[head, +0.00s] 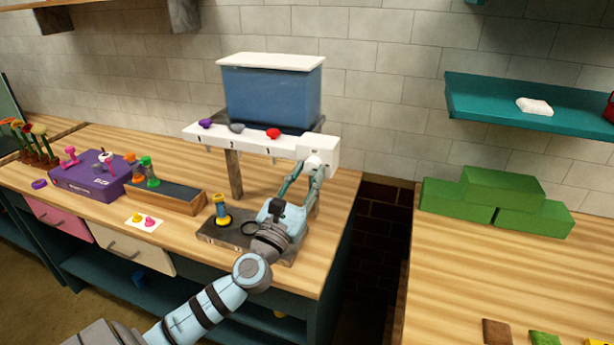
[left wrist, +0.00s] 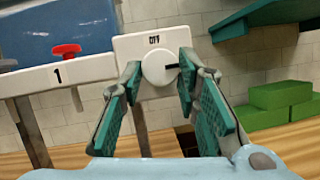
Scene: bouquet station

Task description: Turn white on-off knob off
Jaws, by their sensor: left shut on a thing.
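The white on-off knob (left wrist: 159,67) is a round dial on a white square plate (left wrist: 128,45), with "OFF" printed above it. Its dark pointer mark points to the right, not up at "OFF". In the head view the plate (head: 318,150) is at the right end of the white dispenser rail. My left gripper (left wrist: 161,70) has its teal-padded fingers on both sides of the knob, shut on it. It also shows in the head view (head: 311,172), where the knob itself is hard to make out. My right gripper is in neither view.
A blue tank (head: 270,95) with a white lid stands above the rail, which carries a purple (head: 205,123), a grey (head: 237,127) and a red knob (head: 273,133). Below are a dark base (head: 225,236) and a yellow-and-blue vase (head: 221,210). Green blocks (head: 500,195) stand right.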

